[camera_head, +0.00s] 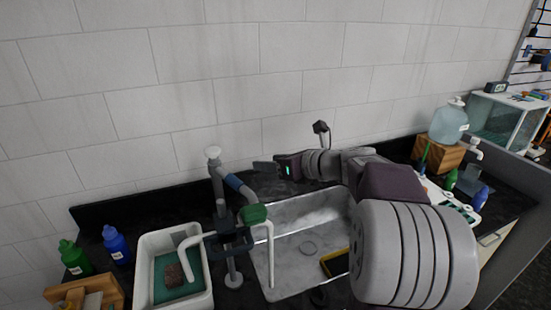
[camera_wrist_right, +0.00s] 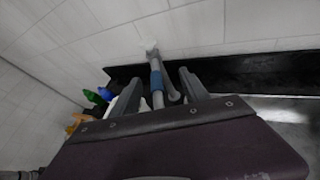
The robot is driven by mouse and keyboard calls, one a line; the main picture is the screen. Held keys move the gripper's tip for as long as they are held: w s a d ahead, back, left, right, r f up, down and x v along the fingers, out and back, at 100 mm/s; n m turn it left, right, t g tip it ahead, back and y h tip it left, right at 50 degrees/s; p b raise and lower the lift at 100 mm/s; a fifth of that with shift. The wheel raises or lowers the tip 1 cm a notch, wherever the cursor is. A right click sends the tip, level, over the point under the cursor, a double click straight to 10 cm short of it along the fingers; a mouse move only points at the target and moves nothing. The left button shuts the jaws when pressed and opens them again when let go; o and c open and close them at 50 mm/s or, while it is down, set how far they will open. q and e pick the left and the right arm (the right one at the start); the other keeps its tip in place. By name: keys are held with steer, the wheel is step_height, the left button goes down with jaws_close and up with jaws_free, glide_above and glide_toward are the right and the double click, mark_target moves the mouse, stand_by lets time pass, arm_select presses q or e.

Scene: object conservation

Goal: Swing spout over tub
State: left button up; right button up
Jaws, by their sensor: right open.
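A second white curved tube (camera_head: 187,252) bends down over the white tub (camera_head: 143,270) at the left; I cannot tell which tube is the spout. My right gripper (camera_head: 264,166) is open and empty, right of the upper pipe. My left gripper is not in view.
The metal sink (camera_head: 330,205) holds a yellow and black item (camera_head: 335,263). A brown sponge-like block (camera_head: 178,275) lies in the tub. A dark bracket (camera_head: 228,242) stands between tub and sink. The wall is close behind.

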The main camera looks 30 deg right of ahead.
steer(key=shift+s+d+r, duration=0.3)
steer(key=shift+s+r, duration=0.05)
steer(key=shift+s, duration=0.1)
steer(key=shift+n, duration=0.3)
steer(key=c, duration=0.7)
steer(key=shift+s+a+n, duration=0.1)
steer(key=shift+a+n, duration=0.3)
steer(key=shift+n, duration=0.8)
jaws_close()
steer(key=s+a+r+n+g+y, duration=0.15)
steer(key=a+n+y, duration=0.35)
steer(key=n, duration=1.4)
steer(key=s+d+f+n+y+b, duration=0.1)
steer(key=s+d+f+n+y, duration=0.1)
steer(key=d+f, duration=0.6)
steer(key=s+d+f+n+y, duration=0.2)
steer(key=d+f, duration=0.7)
steer(key=s+a+p+x, duration=0.2)
steer(key=p+x, duration=0.1)
steer(key=x, duration=1)
steer(key=shift+a+r, duration=0.2)
steer(key=shift+r, duration=0.3)
